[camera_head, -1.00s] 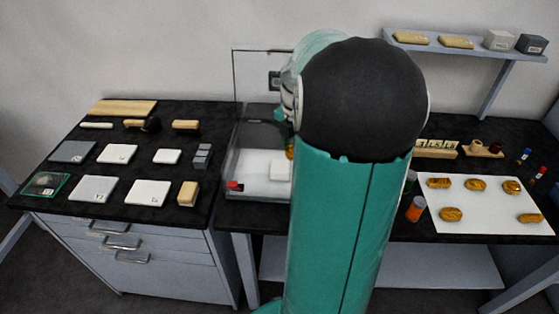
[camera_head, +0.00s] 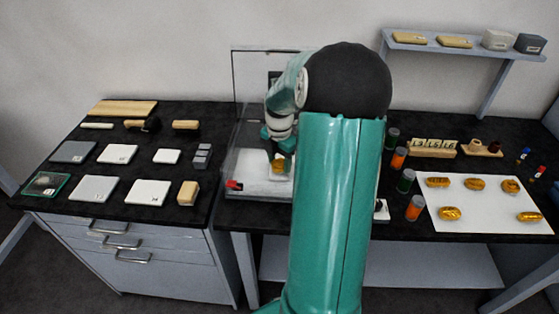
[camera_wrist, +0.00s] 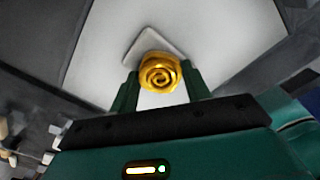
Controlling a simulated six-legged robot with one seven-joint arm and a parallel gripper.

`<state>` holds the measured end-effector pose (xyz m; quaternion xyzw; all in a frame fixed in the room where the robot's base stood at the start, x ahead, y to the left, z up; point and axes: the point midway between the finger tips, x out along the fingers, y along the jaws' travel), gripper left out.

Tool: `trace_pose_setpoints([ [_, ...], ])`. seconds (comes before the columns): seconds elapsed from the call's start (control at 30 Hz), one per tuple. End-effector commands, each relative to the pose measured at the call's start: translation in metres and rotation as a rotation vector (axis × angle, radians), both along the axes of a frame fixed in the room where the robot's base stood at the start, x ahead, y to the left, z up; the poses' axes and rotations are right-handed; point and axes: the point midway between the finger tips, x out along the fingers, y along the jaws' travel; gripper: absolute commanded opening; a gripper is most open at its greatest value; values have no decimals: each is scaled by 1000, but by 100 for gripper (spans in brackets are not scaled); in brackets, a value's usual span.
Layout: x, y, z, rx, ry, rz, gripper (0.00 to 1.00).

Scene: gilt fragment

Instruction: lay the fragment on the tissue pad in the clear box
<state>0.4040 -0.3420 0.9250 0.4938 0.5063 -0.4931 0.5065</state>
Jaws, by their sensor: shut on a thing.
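The gilt fragment (camera_wrist: 160,72), gold with a spiral relief, is held between the two green fingers of my gripper (camera_wrist: 161,86) in the wrist view. In the head view, my gripper (camera_head: 279,155) points down over the clear box (camera_head: 232,163), with the gold fragment (camera_head: 279,166) at its tips. The tissue pad (camera_wrist: 138,46), a small white square, lies on the white box floor and is partly hidden behind the fragment. In the head view the pad is mostly hidden too. I cannot tell whether the fragment touches the pad.
A clear panel (camera_head: 259,75) stands upright behind the box. A red item (camera_head: 234,185) is at the box's front left. Several bottles, including an orange-bodied one (camera_head: 415,208), stand right of my arm. A white sheet (camera_head: 480,212) holds other gold fragments.

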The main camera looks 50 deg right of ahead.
Motion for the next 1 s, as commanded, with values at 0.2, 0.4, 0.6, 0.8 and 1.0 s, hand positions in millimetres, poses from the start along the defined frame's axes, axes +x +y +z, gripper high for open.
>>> trace_pose_setpoints([
  [0.2,0,0,-3,0,0,0,63],
  [0.4,0,0,-3,0,0,0,69],
  [0.6,0,0,2,-1,-1,0,69],
  [0.8,0,-1,31,-5,-3,0,69],
  [1.0,0,-1,76,-4,-3,0,69],
])
